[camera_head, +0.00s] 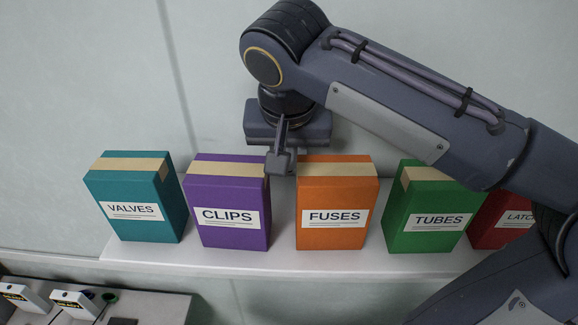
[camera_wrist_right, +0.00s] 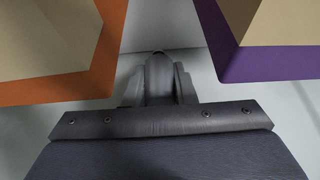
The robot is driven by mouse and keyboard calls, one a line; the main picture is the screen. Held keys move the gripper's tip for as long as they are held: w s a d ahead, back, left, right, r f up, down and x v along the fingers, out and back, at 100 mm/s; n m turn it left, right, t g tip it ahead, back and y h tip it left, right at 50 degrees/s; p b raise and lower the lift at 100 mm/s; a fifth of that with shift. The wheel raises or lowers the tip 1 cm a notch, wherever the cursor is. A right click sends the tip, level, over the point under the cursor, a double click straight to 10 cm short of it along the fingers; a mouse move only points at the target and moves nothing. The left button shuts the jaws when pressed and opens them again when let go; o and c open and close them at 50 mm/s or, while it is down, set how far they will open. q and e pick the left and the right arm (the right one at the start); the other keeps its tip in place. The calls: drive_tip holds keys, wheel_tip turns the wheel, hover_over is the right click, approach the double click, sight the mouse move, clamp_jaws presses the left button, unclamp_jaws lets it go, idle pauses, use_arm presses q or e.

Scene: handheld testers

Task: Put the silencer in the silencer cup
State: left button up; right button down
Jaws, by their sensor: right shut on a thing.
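My right gripper (camera_head: 281,160) hangs at the shelf's back, between the purple CLIPS box and the orange FUSES box. In the right wrist view its fingers (camera_wrist_right: 158,85) are close together, shut on a small grey thing with a rounded end. The thing is mostly hidden by the fingers, and I cannot tell whether it is the silencer. I can make out no silencer cup in either view. My left gripper is not in view.
A pale shelf (camera_head: 170,254) bears a teal VALVES box (camera_head: 135,205), the CLIPS box (camera_head: 228,212), the FUSES box (camera_head: 335,212), a green TUBES box (camera_head: 425,215) and a red box (camera_head: 490,225). Handheld testers (camera_head: 75,302) lie on a lower surface at bottom left.

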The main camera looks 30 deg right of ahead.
drive_tip(key=shift+f, duration=1.6)
drive_tip(key=shift+f, duration=0.15)
drive_tip(key=c, duration=1.2)
unclamp_jaws()
